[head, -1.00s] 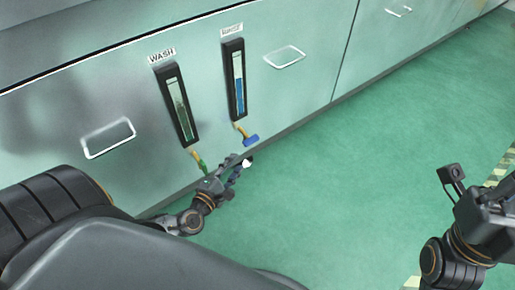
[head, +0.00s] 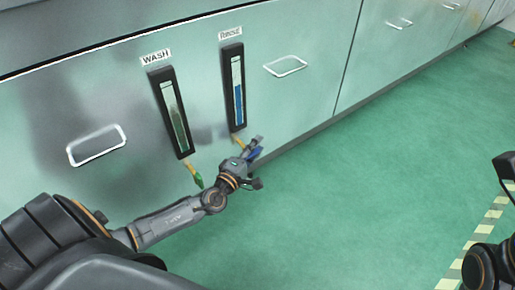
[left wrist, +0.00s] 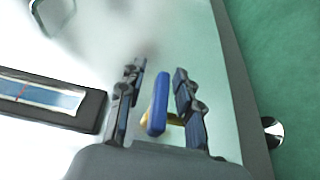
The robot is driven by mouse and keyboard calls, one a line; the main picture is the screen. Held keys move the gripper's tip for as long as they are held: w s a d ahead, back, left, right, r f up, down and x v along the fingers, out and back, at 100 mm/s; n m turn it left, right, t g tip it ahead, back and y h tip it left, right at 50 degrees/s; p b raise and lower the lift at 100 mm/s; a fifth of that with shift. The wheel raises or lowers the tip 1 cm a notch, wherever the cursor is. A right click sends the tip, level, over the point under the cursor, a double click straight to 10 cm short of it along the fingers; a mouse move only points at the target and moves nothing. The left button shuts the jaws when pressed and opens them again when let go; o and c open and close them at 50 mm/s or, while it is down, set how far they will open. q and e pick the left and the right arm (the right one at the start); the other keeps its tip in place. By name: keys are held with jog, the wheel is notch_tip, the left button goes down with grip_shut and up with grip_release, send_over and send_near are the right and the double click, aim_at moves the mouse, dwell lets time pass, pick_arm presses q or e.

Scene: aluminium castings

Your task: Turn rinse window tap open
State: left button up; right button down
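The rinse window (head: 237,90) is a black-framed gauge with blue liquid under the RINSE label (head: 230,34). Its tap has a yellow body and a blue handle (head: 256,153), partly hidden by my left gripper (head: 257,161) in the head view. In the left wrist view, the blue handle (left wrist: 158,103) stands between the two open fingers of my left gripper (left wrist: 158,74), with gaps on both sides. The handle lies across the yellow tap body (left wrist: 173,119). My right arm (head: 488,268) is cut off at the right edge, and its gripper's fingers cannot be made out.
The wash window (head: 173,112) stands to the left, with a green-handled tap (head: 198,180) close to my left wrist. The green floor (head: 360,190) is clear, with a striped line (head: 480,232) at right.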

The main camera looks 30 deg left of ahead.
pick_arm(q)
jog(key=shift+w, duration=0.55)
grip_shut()
